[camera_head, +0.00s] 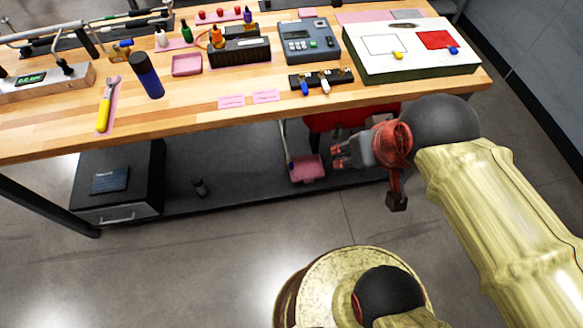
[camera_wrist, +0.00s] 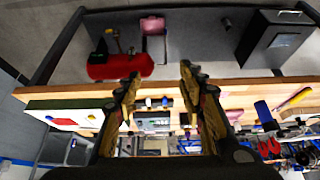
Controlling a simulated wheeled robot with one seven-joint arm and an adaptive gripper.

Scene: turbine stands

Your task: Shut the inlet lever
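My gripper (camera_head: 340,150) is in front of the workbench, below the tabletop's front edge, with its fingers pointing left in the head view. In the wrist view, which looks upside down, its two fingers (camera_wrist: 160,72) stand well apart with nothing held between them. A pipe rig (camera_head: 85,38) stands at the back left of the bench. A small blue-and-orange fitting (camera_head: 122,45) on it may be the inlet lever, but it is too small to be sure. My gripper is far from the rig.
The wooden bench (camera_head: 200,112) carries a dark blue cylinder (camera_head: 146,76), a yellow-handled tool (camera_head: 104,108), a grey meter (camera_head: 310,42) and a white-topped box (camera_head: 405,48). A red tank (camera_head: 340,119) and a black cabinet (camera_head: 120,180) are underneath. The floor in front is open.

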